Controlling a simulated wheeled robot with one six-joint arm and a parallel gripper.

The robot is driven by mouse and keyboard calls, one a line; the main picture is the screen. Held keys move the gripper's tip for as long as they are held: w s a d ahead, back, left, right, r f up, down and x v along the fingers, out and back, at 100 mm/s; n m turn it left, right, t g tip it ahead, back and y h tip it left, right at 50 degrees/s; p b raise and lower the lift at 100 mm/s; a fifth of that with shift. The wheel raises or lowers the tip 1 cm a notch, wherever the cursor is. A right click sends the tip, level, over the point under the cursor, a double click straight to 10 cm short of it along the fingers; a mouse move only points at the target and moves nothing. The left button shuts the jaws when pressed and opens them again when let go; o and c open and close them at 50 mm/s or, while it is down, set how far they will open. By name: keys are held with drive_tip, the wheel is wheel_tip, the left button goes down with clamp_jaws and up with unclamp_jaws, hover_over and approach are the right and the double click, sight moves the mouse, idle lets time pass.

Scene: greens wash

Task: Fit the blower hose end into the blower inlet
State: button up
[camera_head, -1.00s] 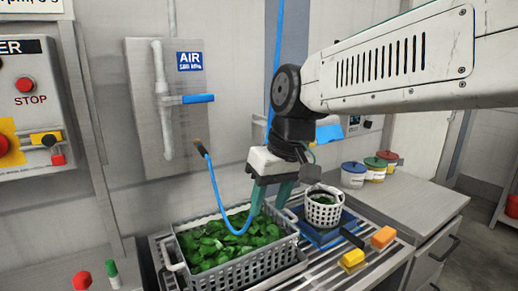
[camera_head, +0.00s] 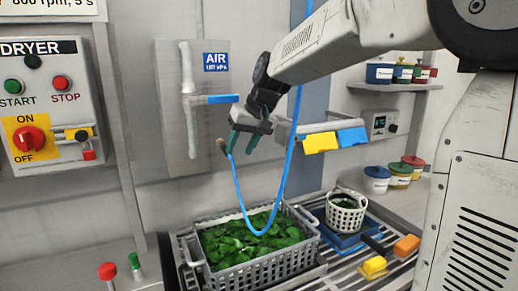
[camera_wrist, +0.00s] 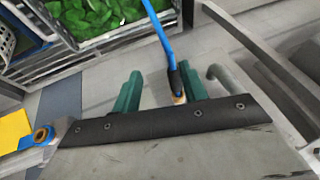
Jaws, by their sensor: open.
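The blower hose is blue and hangs in a loop in front of the wall. Its brass-coloured end (camera_head: 221,144) has a dark collar and points up and left in the head view. My gripper (camera_head: 242,151) is open, with green fingers pointing down, just right of the hose end. In the wrist view the hose end (camera_wrist: 178,88) lies beside the right finger, on the inner side of my gripper (camera_wrist: 159,75). I cannot tell whether they touch. I cannot pick out the blower inlet for certain in either view.
A grey AIR panel (camera_head: 165,110) with a white pipe and blue lever (camera_head: 222,99) is behind my gripper. The dryer control box (camera_head: 45,105) is at left. Below stand a crate of greens (camera_head: 262,270), a small white basket (camera_head: 345,217) and yellow and orange blocks.

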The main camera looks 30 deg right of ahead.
drive_tip(key=w+a, duration=0.1)
drive_tip(key=w+a+f, duration=0.1)
drive_tip(key=w, duration=0.1)
idle(0.4)
clamp_jaws()
drive_tip(key=shift+s, duration=0.15)
drive_tip(key=shift+s, duration=2.2)
